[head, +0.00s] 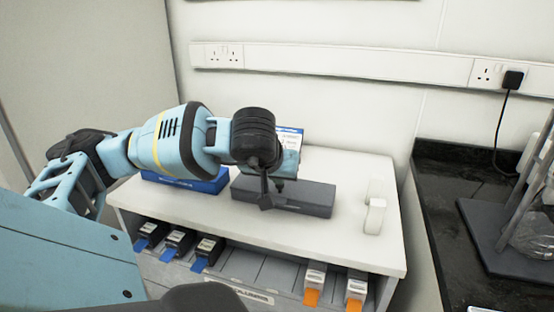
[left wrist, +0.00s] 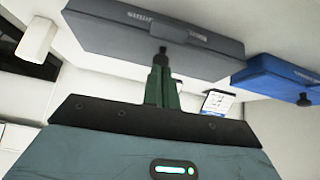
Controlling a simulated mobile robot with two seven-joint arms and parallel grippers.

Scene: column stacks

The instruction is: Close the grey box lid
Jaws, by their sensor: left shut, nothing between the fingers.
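The grey box (head: 312,199) lies on the white cabinet top, right of a blue box (head: 205,183). Its top looks flat, with no raised lid showing; part of it is hidden behind my left arm. In the left wrist view the grey box (left wrist: 105,32) fills the upper middle, with a pale label and a latch on its front. My left gripper (head: 280,188) is shut and empty, pointing down over the box. In the left wrist view its fingertips (left wrist: 161,56) overlap the front by the latch; contact cannot be told. My right gripper is not in view.
White blocks (head: 374,212) stand on the cabinet top (head: 345,240) right of the box. A small blue-and-white card (head: 290,137) stands behind it. A dark counter (head: 440,230) with a stand is at the right.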

